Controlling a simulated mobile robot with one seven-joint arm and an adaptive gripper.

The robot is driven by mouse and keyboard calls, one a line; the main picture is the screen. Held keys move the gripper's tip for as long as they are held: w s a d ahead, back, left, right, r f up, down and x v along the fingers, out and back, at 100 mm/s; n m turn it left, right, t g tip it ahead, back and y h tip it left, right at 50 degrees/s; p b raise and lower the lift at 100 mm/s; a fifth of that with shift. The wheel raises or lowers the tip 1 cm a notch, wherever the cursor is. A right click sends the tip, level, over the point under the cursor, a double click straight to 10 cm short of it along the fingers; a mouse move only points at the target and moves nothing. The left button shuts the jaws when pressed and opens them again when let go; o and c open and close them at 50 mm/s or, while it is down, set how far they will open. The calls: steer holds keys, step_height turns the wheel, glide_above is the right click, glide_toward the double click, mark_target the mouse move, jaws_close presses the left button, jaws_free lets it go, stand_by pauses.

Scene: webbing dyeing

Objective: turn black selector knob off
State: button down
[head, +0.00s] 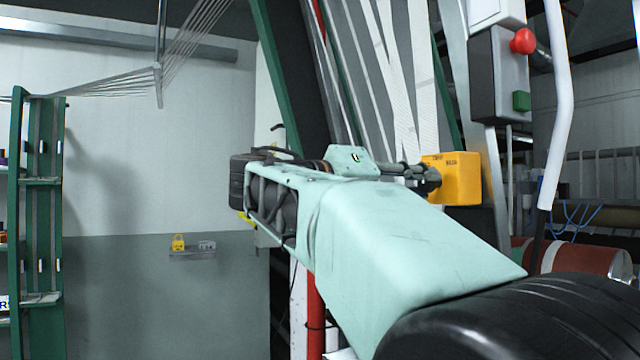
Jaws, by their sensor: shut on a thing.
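A yellow control box (462,178) with small dark lettering on its top edge is right of centre. My gripper (430,178) reaches to its left face from the left, with the fingers at the box. The gripper is shut on the black selector knob, which is mostly hidden by the dark fingers. The knob's turn position cannot be made out. My pale green arm fills the middle and lower right and hides what lies behind it.
A grey box with a red button (523,41) and a green button (521,101) hangs above right. White webbing straps (400,90) run down behind the gripper. A green rack (40,200) stands far left.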

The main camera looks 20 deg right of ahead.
stand_by(0.3)
steer(key=c, duration=1.6)
jaws_free()
steer(key=shift+a, duration=0.15)
steer(key=s+a, duration=0.1)
steer(key=a, duration=1)
steer(key=shift+s+a, duration=0.35)
